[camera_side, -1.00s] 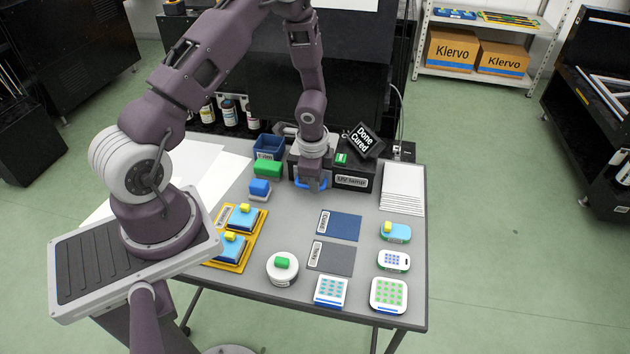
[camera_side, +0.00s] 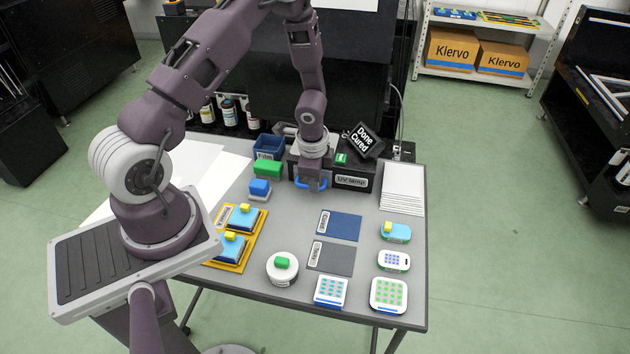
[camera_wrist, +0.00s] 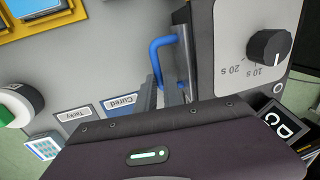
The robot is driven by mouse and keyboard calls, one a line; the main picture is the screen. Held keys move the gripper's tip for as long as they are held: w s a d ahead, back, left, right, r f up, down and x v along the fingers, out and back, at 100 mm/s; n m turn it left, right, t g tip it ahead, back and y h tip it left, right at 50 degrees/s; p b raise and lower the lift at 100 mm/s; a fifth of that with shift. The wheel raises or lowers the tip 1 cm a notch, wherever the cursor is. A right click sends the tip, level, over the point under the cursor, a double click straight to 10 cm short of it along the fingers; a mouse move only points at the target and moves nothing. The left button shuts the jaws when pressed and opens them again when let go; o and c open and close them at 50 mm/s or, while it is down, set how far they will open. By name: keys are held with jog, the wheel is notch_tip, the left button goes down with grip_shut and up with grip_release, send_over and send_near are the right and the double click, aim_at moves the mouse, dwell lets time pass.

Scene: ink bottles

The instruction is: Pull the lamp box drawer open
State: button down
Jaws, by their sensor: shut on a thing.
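The lamp box (camera_side: 355,170) is a dark box labelled "UV lamp" at the back of the table. In the wrist view, the blue handle (camera_wrist: 156,52) is a bent bar standing out from the drawer front. My gripper (camera_wrist: 165,95) is shut on it, and my wrist housing hides part of the grasp. I see no clear gap at the drawer front, though my arm covers much of it.
A "Done Cured" sign (camera_side: 364,140) stands on the lamp box. A dial (camera_wrist: 268,47) is on the box's panel in the wrist view. A blue bin (camera_side: 268,147) and a green-topped block (camera_side: 267,168) are close at left. Blue (camera_side: 340,226) and grey (camera_side: 330,259) mats lie in front.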

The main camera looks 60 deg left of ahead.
dwell(0.4)
jog(key=s+d, duration=0.7)
jog(key=shift+w, duration=0.1)
jog(key=c, duration=1.5)
grip_release()
jog(key=shift+r, duration=0.1)
jog(key=r, duration=0.4)
jog(key=s+d+r, duration=0.1)
jog(key=r, duration=0.1)
jog(key=shift+r, duration=0.4)
jog(key=shift+r, duration=3.5)
